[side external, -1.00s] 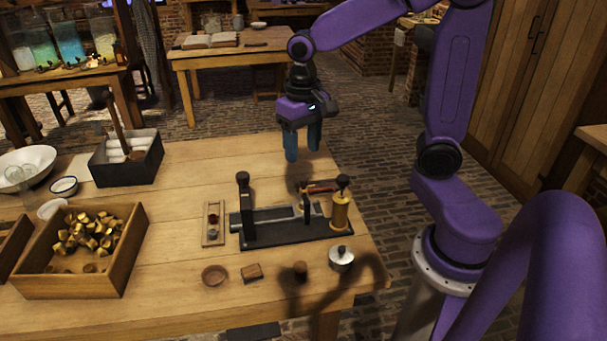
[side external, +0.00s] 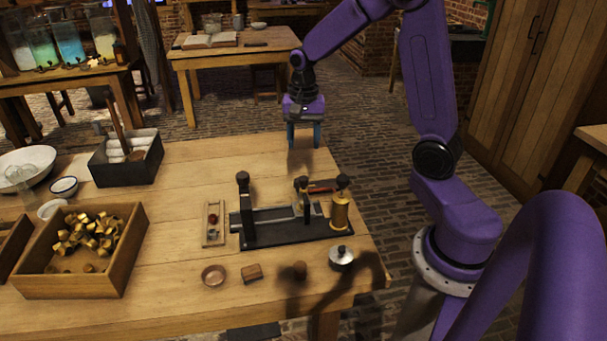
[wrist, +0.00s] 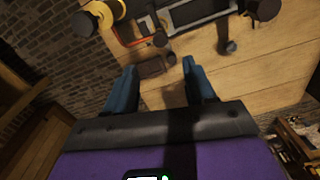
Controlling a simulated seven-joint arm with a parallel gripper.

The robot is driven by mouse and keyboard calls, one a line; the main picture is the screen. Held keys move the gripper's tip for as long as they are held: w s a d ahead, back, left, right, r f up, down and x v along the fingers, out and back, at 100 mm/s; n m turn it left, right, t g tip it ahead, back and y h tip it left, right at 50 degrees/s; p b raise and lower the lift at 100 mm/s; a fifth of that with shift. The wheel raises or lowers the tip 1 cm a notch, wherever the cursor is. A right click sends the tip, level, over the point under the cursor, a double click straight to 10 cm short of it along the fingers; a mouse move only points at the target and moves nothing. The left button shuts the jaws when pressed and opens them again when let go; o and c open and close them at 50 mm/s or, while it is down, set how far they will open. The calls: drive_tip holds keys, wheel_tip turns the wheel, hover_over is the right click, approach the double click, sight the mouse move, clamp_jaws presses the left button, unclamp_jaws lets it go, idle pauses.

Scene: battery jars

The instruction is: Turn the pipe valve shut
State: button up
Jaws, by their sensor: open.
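A dark fixture (side external: 285,234) sits on the wooden table and carries a grey bar-like part. A thin red-orange lever (side external: 322,190) shows at its back right, beside a black-topped upright (side external: 302,186). It also shows in the wrist view as an orange strip (wrist: 132,42). A brass cylinder (side external: 340,212) with a black knob stands at the fixture's right end. Which part is the pipe valve I cannot tell for sure; the lever looks most like its handle. My gripper (side external: 304,142) is open and empty above the table, behind the fixture, its blue fingers (wrist: 160,88) pointing down, apart from the lever.
A wooden box of brass pieces (side external: 128,262) and a dark box of white rolls (side external: 152,172) stand at left. A small tray (side external: 206,236), a brown bowl (side external: 213,275), a wooden block (side external: 251,273) and a lidded metal pot (side external: 341,258) surround the fixture. The table behind it is mostly clear.

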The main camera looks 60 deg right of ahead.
sight(304, 178)
wheel_tip(304, 178, down, 11)
drive_tip(key=shift+f, duration=0.1)
idle(0.3)
clamp_jaws()
